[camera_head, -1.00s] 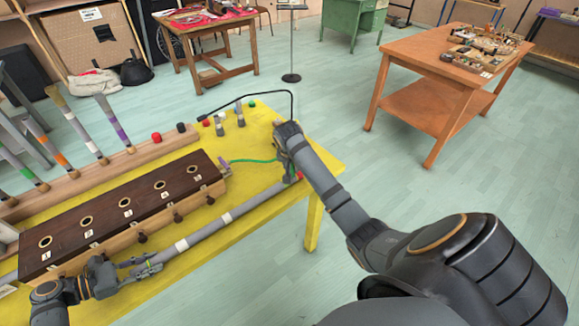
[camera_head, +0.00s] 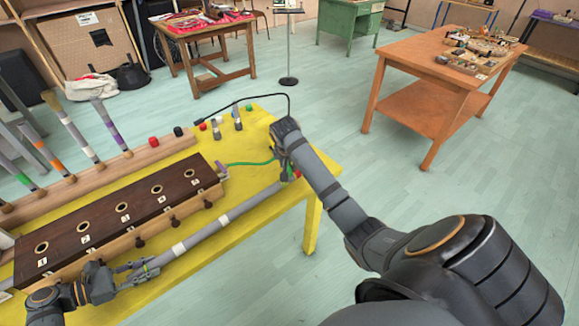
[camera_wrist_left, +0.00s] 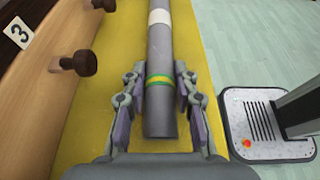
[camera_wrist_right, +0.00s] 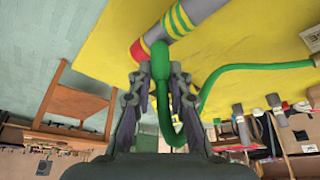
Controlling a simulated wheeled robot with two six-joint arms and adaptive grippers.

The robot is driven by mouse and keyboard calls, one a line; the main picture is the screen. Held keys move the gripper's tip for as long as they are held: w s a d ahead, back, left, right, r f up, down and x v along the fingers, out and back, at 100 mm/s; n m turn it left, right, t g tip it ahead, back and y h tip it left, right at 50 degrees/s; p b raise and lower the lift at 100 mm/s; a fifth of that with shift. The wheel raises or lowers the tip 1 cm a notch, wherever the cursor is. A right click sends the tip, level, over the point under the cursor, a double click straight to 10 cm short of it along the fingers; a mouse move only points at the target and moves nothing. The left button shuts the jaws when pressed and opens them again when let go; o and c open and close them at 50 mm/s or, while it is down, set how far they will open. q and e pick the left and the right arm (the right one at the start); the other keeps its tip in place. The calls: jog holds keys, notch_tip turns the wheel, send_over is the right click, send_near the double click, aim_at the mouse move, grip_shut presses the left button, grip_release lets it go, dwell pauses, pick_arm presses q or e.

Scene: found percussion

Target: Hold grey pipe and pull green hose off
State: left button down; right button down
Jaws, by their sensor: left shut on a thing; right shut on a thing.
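The long grey pipe (camera_head: 215,222) lies along the front of the yellow table beside the wooden box. My left gripper (camera_head: 140,270) is shut around its near end; in the left wrist view the pipe (camera_wrist_left: 160,60) runs between the fingers, with a green-yellow band (camera_wrist_left: 159,80). My right gripper (camera_head: 286,168) is at the far end of the pipe. The hose loops below the fingers and runs off right. The exact joint is partly hidden.
The dark-topped wooden box (camera_head: 115,215) with knobs stands close behind the pipe. A wooden rack (camera_head: 100,178) of striped sticks is further back.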

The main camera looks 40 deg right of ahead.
aim_at(289, 164)
pick_arm(q)
jog(key=shift+s+f, duration=0.15)
jog(key=shift+f, duration=0.1)
pick_arm(e)
jog(key=shift+r, duration=0.1)
jog(key=shift+d+r, duration=0.1)
jog(key=shift+r, duration=1.3)
pick_arm(q)
jog(key=c, duration=1)
grip_release()
jog(key=shift+r, duration=0.1)
jog(key=shift+o, duration=0.2)
jog(key=v, duration=1.2)
